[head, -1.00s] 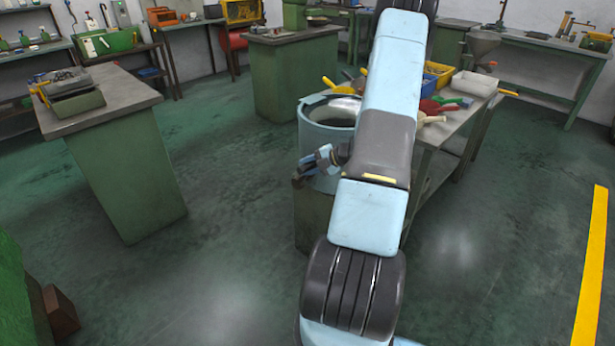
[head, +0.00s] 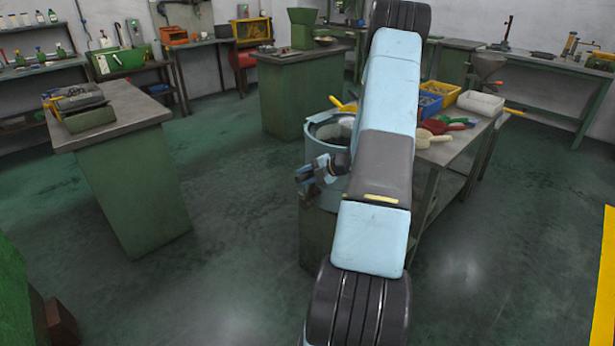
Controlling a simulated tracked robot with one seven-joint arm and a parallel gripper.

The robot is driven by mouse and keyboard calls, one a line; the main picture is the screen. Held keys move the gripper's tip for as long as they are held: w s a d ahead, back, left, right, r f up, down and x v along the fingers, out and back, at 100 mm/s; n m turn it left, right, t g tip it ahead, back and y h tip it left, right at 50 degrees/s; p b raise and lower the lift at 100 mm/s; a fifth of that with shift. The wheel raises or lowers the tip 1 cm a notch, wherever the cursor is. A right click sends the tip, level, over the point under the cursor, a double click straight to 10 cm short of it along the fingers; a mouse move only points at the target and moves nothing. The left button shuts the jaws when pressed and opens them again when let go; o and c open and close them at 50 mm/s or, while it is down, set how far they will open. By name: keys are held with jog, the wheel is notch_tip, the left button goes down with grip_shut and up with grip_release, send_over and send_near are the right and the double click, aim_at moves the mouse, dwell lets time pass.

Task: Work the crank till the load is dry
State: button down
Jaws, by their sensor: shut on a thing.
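A light blue round drum (head: 312,141) stands on a dark green pedestal (head: 318,232), left of my arm. Its top is open and its inside looks dark with a paler patch; I cannot make out the load. My gripper (head: 309,171) is at the near side of the drum, below its rim, pointing left. It is shut on what seems to be the crank's handle, a small dark part at its fingertips. The rest of the crank is too small to tell or hidden by my gripper and arm. My arm also covers the drum's right side.
A green cabinet (head: 130,185) stands at the left, another (head: 287,98) behind. The floor between is clear.

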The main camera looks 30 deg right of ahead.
jog(key=c, duration=0.8)
grip_release()
jog(key=shift+a, duration=0.1)
jog(key=v, duration=1.3)
jog(key=shift+s+d+r, duration=0.15)
jog(key=shift+s+d, duration=0.1)
jog(key=shift+c, duration=0.3)
